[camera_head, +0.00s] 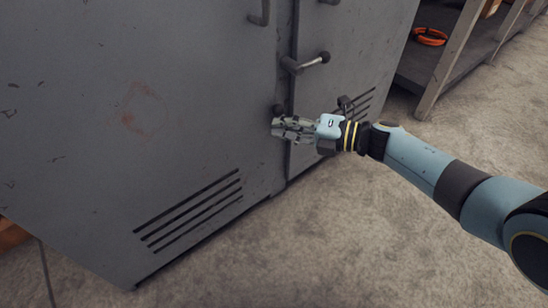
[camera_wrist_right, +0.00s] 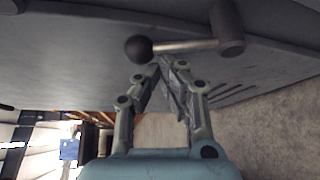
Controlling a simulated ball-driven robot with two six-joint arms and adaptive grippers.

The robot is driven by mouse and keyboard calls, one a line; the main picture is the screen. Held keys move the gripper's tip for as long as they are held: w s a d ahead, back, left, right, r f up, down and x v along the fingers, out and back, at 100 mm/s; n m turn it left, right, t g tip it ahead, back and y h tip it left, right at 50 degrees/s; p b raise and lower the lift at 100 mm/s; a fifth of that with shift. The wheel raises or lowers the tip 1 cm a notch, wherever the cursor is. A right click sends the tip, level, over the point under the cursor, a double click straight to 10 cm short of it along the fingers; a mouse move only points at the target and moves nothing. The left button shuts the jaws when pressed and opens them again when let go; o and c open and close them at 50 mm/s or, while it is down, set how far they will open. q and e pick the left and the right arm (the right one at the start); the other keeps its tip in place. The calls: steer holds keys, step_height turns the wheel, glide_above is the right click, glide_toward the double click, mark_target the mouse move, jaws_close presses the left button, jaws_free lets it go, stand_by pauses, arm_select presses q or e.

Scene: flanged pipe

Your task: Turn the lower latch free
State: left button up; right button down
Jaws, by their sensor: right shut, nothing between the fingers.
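The lower latch has a dark ball knob (camera_head: 279,108), which shows just above my right fingertips at the door seam in the head view; its other parts are largely hidden there. In the right wrist view the latch (camera_wrist_right: 185,47) shows as a metal rod with a black ball on the left and a thick grey pivot on the right. My right gripper (camera_head: 276,128) is shut and empty, close to the cabinet front. In the wrist view its fingertips (camera_wrist_right: 166,66) are close by the rod near the ball; I cannot tell whether they touch. My left gripper is out of view.
The grey cabinet (camera_head: 90,110) has slotted vents low on its doors. The upper latch (camera_head: 305,64) sits above the lower one on the seam, with a door handle (camera_head: 260,14) up left. A shelf (camera_head: 455,52) with an orange coil stands at right. The front floor is clear.

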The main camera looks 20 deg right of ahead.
steer(key=shift+w+d+r+m+t+y+b, duration=0.2)
steer(key=shift+d+m+t+y+b, duration=0.3)
steer(key=shift+m, duration=0.4)
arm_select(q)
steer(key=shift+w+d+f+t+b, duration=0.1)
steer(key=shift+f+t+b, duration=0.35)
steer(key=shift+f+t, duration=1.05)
arm_select(e)
steer(key=shift+w+d+r+m, duration=0.15)
steer(key=shift+d+r+m, duration=0.1)
steer(key=shift+d+m, duration=0.3)
steer(key=shift+a, duration=0.2)
